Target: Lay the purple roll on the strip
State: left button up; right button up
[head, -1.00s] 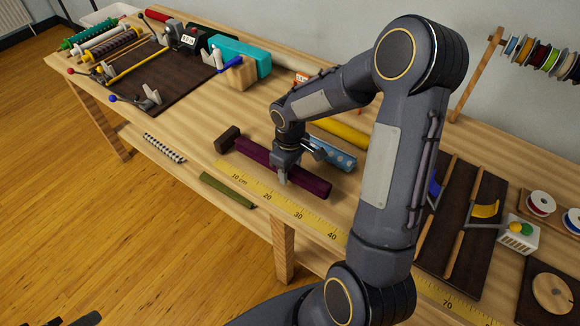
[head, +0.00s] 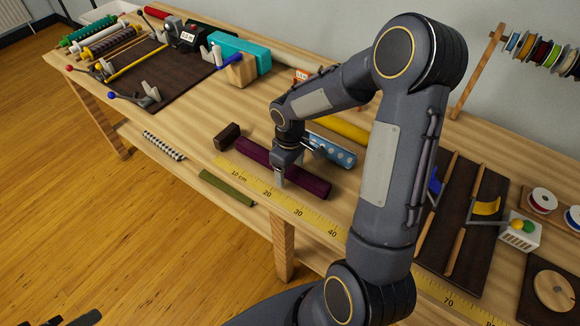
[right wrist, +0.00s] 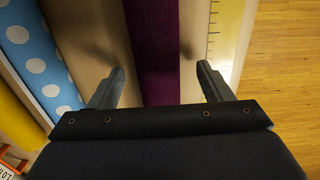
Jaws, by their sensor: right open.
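The purple roll (head: 255,157) lies on the table just behind the yellow measuring strip (head: 319,220), roughly parallel to it. The strip runs along the front edge with centimetre marks. My right gripper (head: 280,178) is over the roll, about mid-length. In the right wrist view its open fingers (right wrist: 160,88) straddle the roll (right wrist: 155,45), one on each side, with bare wood between each finger and the roll. The strip (right wrist: 225,35) lies to the right there. My left gripper is not clearly shown; only dark parts, possibly mine, show at the bottom left of the head view.
A dark block (head: 227,134) stands off the roll's left end. A blue dotted roll (head: 335,151) and a yellow roll (head: 343,130) lie behind. A dark board with rods (head: 467,240) is at the right. Green (head: 226,187) and checked rolls (head: 163,145) lie lower, below the tabletop's front edge.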

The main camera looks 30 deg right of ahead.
notch_tip(320, 180, up, 8)
jog(key=shift+f, duration=0.25)
jog(key=shift+r, duration=0.15)
dwell(0.5)
jog(key=shift+s+r, duration=0.15)
jog(key=shift+r, duration=0.05)
jog(key=s+a+r+m+t+y, duration=0.2)
jog(key=s+a+r+m, duration=0.1)
jog(key=s, duration=0.6)
jog(key=s+a+r+m+t+y, duration=0.1)
jog(key=s+a+r+m+t, duration=0.2)
jog(key=s, duration=0.7)
notch_tip(320, 180, up, 2)
jog(key=a, duration=0.2)
jog(key=shift+a+r+t+y, duration=0.2)
jog(key=shift+a+t+y, duration=0.1)
jog(key=shift+a+y, duration=0.1)
